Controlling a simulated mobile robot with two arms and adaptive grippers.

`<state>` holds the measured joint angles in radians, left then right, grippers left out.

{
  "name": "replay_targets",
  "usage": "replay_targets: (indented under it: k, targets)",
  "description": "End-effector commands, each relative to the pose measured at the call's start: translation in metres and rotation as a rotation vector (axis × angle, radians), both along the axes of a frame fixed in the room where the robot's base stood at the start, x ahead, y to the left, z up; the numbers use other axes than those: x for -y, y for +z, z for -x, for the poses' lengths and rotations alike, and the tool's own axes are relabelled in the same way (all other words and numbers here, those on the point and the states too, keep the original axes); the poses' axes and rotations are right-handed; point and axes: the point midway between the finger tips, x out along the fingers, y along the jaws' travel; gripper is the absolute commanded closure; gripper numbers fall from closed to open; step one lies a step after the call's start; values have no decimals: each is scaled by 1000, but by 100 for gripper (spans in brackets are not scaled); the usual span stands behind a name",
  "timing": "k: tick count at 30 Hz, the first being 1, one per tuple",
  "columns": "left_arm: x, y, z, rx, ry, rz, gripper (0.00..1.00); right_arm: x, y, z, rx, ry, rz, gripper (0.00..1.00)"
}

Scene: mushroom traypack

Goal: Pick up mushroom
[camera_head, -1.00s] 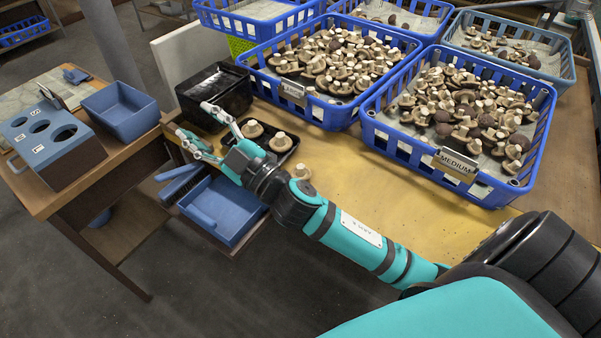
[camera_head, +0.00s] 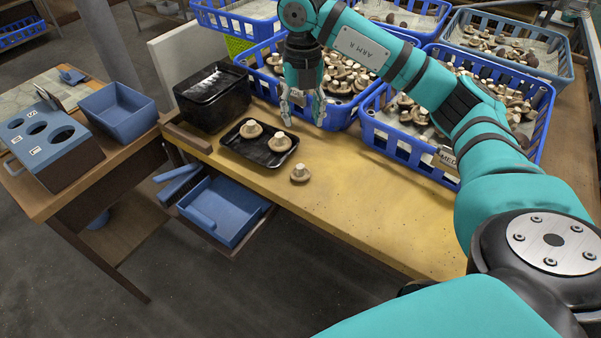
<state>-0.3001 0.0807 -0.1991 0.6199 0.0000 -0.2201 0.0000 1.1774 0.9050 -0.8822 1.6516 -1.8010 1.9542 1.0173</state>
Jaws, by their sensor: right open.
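My right gripper (camera_head: 303,108) is open and points down over the yellow table, in front of a blue basket of mushrooms. I see nothing between its fingers. My left gripper is not in view.
Blue baskets (camera_head: 395,146) line the table's back and right. A stack of black trays (camera_head: 212,98) stands left. The yellow table (camera_head: 370,205) is clear in front. A blue bin (camera_head: 119,111) and a sizing box with holes (camera_head: 52,146) stand on the left table.

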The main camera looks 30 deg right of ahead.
Motion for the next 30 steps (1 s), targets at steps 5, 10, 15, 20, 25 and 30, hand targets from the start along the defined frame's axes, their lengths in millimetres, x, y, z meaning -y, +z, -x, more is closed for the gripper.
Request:
replay_targets:
  k: [5,10,15,20,25,30]
  targets:
    - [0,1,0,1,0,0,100,0,-38,2,-9,3,0,53]
    - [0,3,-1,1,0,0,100,-1,-74,1,-6,5,-3,53]
    - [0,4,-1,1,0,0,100,-1,-104,0,-5,5,-3,53]
    - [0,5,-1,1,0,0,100,-2,-115,0,-2,6,-4,53]
    - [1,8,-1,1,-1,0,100,-1,-132,-3,-5,6,-4,53]
    - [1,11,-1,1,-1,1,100,0,-157,-6,-3,6,-5,53]
